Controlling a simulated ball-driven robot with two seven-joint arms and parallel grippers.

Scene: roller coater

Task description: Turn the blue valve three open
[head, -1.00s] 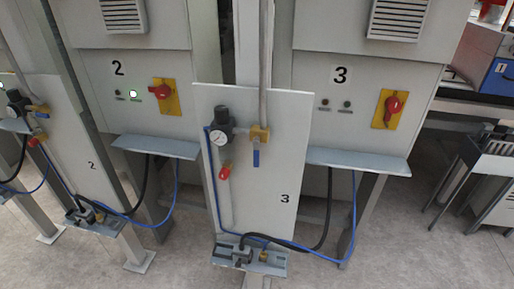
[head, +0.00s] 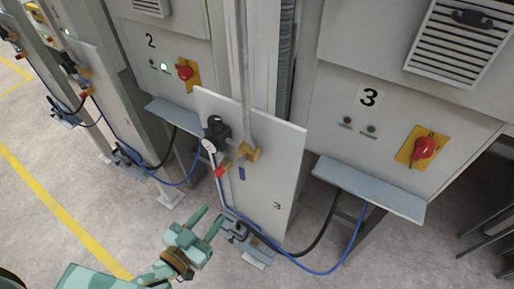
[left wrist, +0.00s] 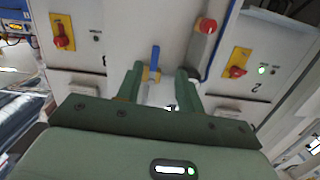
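The blue valve handle three (head: 242,173) hangs straight down from its brass body (head: 248,152) on the white board (head: 278,160) numbered 3. My left gripper (head: 214,214) is open and empty, below and in front of the board, apart from the valve. In the left wrist view, the picture is upside down and the blue handle (left wrist: 155,57) shows beyond and between the two green fingers of my left gripper (left wrist: 160,72). My right gripper is not in view.
A gauge with a black regulator (head: 215,133) and a red knob (head: 221,171) sit left of the valve. A grey shelf (head: 370,188) juts out at right under a red switch (head: 425,148). Hoses (head: 318,270) run below the board. The floor at left is clear.

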